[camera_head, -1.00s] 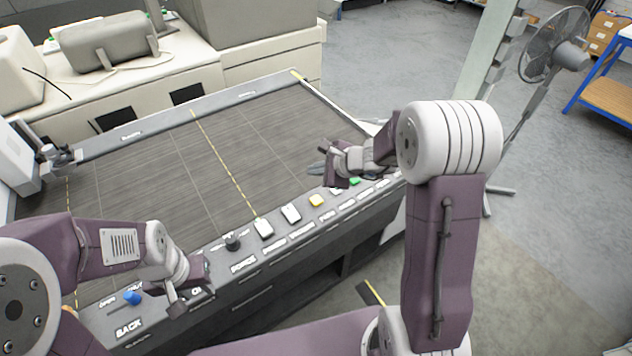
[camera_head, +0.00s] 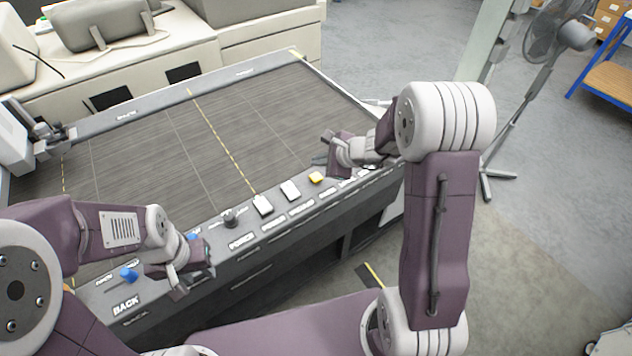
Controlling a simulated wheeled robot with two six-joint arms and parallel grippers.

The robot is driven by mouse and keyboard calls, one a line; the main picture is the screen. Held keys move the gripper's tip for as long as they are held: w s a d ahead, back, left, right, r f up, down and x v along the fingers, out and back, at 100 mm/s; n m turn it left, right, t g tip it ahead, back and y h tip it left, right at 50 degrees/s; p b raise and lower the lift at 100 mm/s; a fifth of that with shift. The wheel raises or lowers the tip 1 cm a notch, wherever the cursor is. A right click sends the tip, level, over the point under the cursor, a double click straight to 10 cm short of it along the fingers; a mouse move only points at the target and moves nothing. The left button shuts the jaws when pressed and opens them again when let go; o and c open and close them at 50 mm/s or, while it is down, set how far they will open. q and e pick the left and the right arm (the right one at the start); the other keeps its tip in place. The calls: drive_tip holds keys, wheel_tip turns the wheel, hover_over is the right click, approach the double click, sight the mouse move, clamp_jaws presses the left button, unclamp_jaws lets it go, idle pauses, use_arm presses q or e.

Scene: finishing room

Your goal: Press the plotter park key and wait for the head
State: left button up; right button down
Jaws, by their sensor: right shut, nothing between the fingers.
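The plotter has a dark flat bed (camera_head: 200,140) and a key panel (camera_head: 215,285) along its near edge. On the panel are a white key (camera_head: 263,205), a second white key (camera_head: 290,190) and a yellow key (camera_head: 315,178). Keys further right are largely hidden by my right gripper (camera_head: 322,161), and I cannot read which key is the park key. My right gripper is shut and empty, over the panel just behind and right of the yellow key; contact cannot be told. My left gripper (camera_head: 197,273) appears open and empty over the panel's left part.
A blue knob (camera_head: 129,275) and a dark knob (camera_head: 231,217) stand up from the panel. A carriage-like unit (camera_head: 35,130) sits at the bed's far left. A beige machine (camera_head: 260,60) stands behind. A fan (camera_head: 550,40) stands on the open floor at right.

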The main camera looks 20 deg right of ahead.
sight(319, 178)
wheel_tip(319, 178, down, 3)
drive_tip(key=shift+w+f+b, duration=0.1)
drive_tip(key=shift+b, duration=1.05)
drive_tip(key=shift+f, duration=0.1)
drive_tip(key=shift+f+b, duration=0.1)
drive_tip(key=shift+b, duration=0.3)
idle(0.5)
drive_tip(key=shift+f+b, duration=0.3)
drive_tip(key=shift+b, duration=0.15)
drive_tip(key=shift+f+b, duration=0.55)
drive_tip(key=shift+b, duration=0.1)
idle(0.6)
drive_tip(key=shift+r, duration=0.1)
drive_tip(key=shift+r+p, duration=0.7)
drive_tip(key=shift+r, duration=0.15)
